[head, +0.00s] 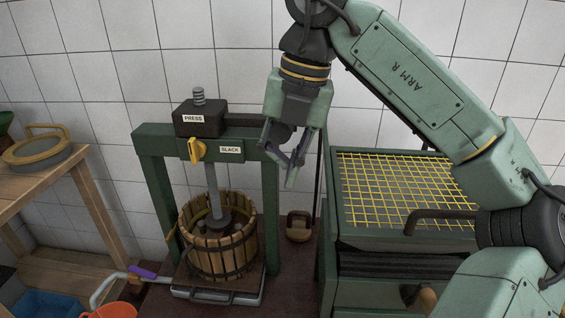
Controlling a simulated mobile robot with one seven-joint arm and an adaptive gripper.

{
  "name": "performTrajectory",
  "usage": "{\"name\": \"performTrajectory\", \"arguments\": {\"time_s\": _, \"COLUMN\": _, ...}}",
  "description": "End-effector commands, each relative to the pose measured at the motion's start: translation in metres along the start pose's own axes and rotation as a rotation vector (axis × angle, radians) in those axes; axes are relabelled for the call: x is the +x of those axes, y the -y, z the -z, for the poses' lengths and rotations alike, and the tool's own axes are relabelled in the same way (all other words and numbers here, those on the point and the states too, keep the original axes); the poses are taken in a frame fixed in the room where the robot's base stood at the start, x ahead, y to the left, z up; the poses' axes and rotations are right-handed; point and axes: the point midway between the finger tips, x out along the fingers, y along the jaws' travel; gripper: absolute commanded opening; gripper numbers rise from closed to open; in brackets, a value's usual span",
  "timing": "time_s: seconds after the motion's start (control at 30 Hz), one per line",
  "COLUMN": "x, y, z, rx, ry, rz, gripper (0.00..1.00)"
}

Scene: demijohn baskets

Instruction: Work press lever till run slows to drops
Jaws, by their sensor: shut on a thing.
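The press is a green frame with a dark head block (199,119) labelled PRESS, a vertical screw and a slatted wooden basket (221,251) below. A dark press lever (246,119) runs right from the head toward my gripper (287,161). My gripper points down and its fingers are closed around the lever's dark end, partly hidden by the fingers. A yellow knob (196,149) sits beside a SLACK label on the crossbeam. Any liquid flow cannot be made out.
A green cabinet with a yellow mesh top (400,189) stands close on the right. A wooden bench (37,179) with a round lidded item is at left, above a blue bin (47,304). A small brown container (299,226) stands right of the press.

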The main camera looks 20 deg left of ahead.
Motion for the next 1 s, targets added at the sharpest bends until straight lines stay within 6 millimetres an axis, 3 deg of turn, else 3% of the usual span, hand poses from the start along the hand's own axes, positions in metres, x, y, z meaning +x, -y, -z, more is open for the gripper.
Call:
{"name": "performTrajectory", "arguments": {"time_s": 0.4, "x": 0.0007, "y": 0.003, "z": -0.0008, "rx": 0.005, "ry": -0.002, "rz": 0.005, "gripper": 0.0}}
{"name": "performTrajectory", "arguments": {"time_s": 0.43, "x": 0.0008, "y": 0.003, "z": -0.0008, "rx": 0.005, "ry": -0.002, "rz": 0.005, "gripper": 0.18}}
{"name": "performTrajectory", "arguments": {"time_s": 0.83, "x": 0.0009, "y": 0.0025, "z": -0.0006, "rx": 0.004, "ry": -0.002, "rz": 0.004, "gripper": 0.45}}
{"name": "performTrajectory", "arguments": {"time_s": 1.0, "x": 0.0009, "y": 0.002, "z": -0.0005, "rx": 0.003, "ry": -0.002, "rz": 0.003, "gripper": 0.45}}
